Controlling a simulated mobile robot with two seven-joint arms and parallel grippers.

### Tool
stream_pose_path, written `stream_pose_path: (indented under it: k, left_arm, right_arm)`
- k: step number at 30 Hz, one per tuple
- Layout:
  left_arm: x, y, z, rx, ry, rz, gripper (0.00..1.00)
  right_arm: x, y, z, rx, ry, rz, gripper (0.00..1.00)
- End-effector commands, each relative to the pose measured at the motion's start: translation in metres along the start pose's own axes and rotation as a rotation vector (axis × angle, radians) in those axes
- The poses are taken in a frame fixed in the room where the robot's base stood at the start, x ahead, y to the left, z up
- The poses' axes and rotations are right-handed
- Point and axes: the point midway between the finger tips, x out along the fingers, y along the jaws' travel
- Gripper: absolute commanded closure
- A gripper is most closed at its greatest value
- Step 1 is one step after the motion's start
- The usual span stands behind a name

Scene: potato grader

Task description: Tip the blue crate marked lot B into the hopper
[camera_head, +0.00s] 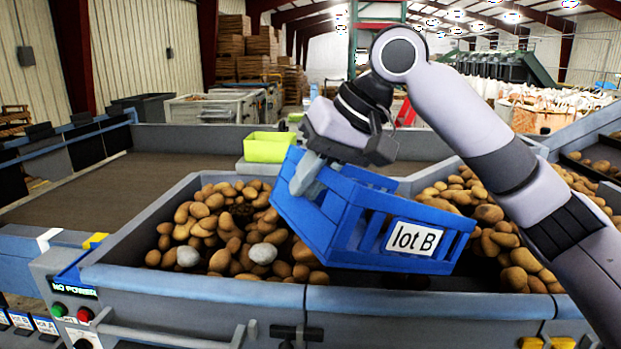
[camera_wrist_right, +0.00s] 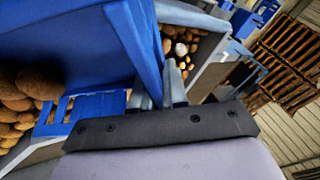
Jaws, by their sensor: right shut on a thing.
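The blue crate (camera_head: 330,215) bears a white label reading "lot B" (camera_head: 412,239). It hangs tilted above the grey hopper (camera_head: 200,282), its left end higher than its labelled end. My right gripper (camera_head: 304,178) is shut on the crate's upper left rim. In the right wrist view the fingers (camera_wrist_right: 172,84) grip the crate's blue wall (camera_wrist_right: 60,62). Potatoes (camera_head: 215,225) lie in the hopper left of the crate, and more show to its right. My left gripper is not in view.
A lime-green tub (camera_head: 267,147) stands behind the crate. Two pale grey lumps (camera_head: 187,256) (camera_head: 262,253) lie among the potatoes. A control panel with green and red buttons (camera_head: 85,314) is at the front left. A wide brown belt (camera_head: 95,195) runs behind the hopper.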

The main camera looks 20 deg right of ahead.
Motion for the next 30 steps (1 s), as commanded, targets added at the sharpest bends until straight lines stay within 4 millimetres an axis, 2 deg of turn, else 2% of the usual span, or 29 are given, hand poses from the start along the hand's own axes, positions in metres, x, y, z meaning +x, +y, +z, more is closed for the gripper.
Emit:
stream_pose_path:
  k: [7,24,30]
  left_arm:
    - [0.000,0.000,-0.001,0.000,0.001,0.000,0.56]
    - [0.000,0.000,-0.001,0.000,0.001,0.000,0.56]
    - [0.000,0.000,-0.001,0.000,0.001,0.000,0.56]
  right_arm:
    - [-0.009,0.004,-0.004,0.016,0.004,-0.033,1.00]
    - [-0.082,0.036,-0.034,0.143,0.007,-0.342,1.00]
    - [-0.099,0.044,-0.041,0.170,0.007,-0.413,1.00]
